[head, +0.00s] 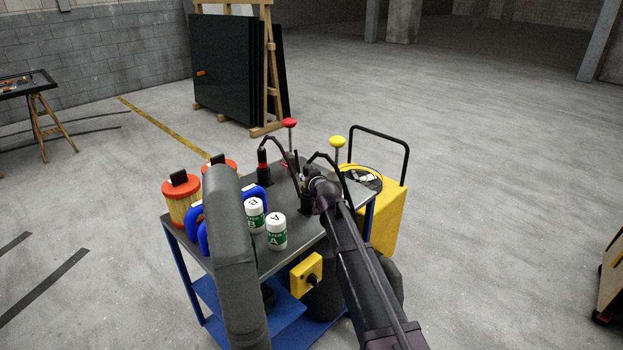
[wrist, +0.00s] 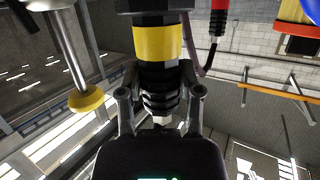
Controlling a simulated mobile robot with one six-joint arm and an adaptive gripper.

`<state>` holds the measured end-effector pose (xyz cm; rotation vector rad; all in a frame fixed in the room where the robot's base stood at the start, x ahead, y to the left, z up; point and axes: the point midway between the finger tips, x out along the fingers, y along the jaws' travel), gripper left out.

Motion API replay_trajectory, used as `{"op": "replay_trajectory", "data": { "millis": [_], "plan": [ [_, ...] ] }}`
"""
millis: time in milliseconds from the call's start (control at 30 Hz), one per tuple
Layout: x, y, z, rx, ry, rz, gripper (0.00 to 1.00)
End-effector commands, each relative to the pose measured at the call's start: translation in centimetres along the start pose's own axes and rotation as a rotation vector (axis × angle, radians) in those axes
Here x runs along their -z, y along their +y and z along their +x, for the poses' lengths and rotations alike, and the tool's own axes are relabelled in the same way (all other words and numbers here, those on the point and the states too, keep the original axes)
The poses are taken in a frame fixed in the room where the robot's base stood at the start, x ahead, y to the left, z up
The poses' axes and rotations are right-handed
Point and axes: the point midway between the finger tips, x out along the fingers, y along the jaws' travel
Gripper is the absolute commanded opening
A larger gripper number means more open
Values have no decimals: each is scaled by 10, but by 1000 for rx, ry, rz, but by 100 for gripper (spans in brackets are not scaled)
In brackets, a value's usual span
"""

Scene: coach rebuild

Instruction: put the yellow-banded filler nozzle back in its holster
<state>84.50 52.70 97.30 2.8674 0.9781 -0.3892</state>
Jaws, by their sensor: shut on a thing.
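My gripper (wrist: 160,100) is shut on the dark ribbed body of the yellow-banded filler nozzle (wrist: 158,75). The yellow band (wrist: 158,43) shows clear of the fingers in the wrist view, which looks upside down. A wide black block (wrist: 157,18), seemingly the holster, meets the nozzle's far end; how deep the nozzle sits is hidden. In the head view my gripper (head: 320,188) is over the cart's right back part, with a black holster (head: 306,204) just under it. The nozzle is mostly hidden there.
A red-banded nozzle (head: 263,163) stands upright to the left. A red-knobbed post (head: 290,123) and yellow-knobbed post (head: 338,142) rise behind. White-capped bottles (head: 276,232) and orange-topped filters (head: 181,197) stand on the grey cart top (head: 277,260). A yellow cart (head: 391,215) is at right.

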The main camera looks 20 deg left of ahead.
Motion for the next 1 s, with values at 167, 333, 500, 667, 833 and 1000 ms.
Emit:
{"op": "replay_trajectory", "data": {
  "millis": [167, 333, 500, 667, 833, 1000],
  "plan": [
    [-2, 0, 0, 0, 1, 0, 0],
    [-7, 0, 2, -1, 1, 0, 0],
    [-12, 0, 3, -1, 1, 0, 0],
    [-13, 0, 4, -1, 1, 0, 0],
    [-13, 0, 4, -1, 1, 0, 0],
    [-13, 0, 4, -1, 1, 0, 0]
  ]
}}
